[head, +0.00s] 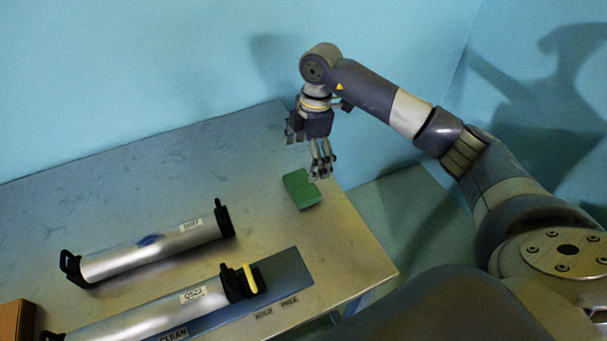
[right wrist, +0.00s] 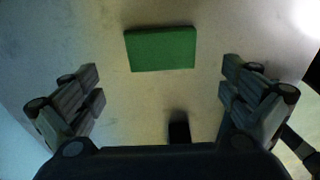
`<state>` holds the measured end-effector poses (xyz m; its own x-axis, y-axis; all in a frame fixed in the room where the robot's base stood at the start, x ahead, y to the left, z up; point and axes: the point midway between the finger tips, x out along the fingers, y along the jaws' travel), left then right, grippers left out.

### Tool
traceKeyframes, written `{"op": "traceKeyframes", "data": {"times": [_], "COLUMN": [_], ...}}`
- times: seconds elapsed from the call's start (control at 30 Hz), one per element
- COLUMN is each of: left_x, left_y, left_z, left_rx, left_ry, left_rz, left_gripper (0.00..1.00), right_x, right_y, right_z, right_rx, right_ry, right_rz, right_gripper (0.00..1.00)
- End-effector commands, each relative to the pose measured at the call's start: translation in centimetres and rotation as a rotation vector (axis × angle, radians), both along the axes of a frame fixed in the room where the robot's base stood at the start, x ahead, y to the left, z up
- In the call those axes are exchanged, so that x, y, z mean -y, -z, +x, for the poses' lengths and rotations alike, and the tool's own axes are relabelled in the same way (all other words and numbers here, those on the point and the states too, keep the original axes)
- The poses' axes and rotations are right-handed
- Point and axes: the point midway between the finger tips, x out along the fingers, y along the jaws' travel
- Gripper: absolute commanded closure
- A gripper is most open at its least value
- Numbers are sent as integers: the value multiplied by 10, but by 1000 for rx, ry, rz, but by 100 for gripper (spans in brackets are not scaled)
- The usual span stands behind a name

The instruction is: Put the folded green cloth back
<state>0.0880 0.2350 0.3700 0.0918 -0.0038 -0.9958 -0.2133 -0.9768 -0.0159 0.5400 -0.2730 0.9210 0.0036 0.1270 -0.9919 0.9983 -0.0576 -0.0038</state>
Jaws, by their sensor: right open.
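The folded green cloth (head: 301,189) lies flat on the metal table near its right edge in the head view. It also shows in the right wrist view (right wrist: 160,49), at the top centre, as a flat green block ahead of the fingers. My right gripper (head: 306,157) is above the table, just behind and over the cloth. In the right wrist view its fingers (right wrist: 160,98) are spread wide and empty, apart from the cloth. My left gripper does not show.
Two silver cylinders with black ends, the rear one (head: 150,250) and the front one (head: 160,316), lie on the table (head: 190,165). The front one rests on a blue-grey strip (head: 290,276) with labels beside it. A brown block (head: 15,321) sits at the left. Blue walls stand behind.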

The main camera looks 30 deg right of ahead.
Motion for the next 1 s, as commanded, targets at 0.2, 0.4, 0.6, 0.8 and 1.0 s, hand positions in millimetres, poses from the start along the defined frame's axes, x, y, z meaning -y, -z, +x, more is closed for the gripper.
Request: {"op": "traceKeyframes", "data": {"times": [0.2, 0.4, 0.6, 0.8, 1.0], "left_x": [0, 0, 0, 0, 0], "left_y": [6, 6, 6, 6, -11], "left_z": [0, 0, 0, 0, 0], "left_rx": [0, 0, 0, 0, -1], "left_ry": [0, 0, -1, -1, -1], "left_rz": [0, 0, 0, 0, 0], "left_gripper": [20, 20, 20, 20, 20], "right_x": [4, 5, 5, 5, 5], "right_y": [-29, -36, -36, -36, -53], "right_z": [0, 0, 0, 0, 0], "right_rx": [1, -1, -1, -1, 0], "right_ry": [0, 0, 0, 0, 0], "right_rz": [0, -1, -1, -1, 0], "right_gripper": [0, 0, 0, 0, 0]}}
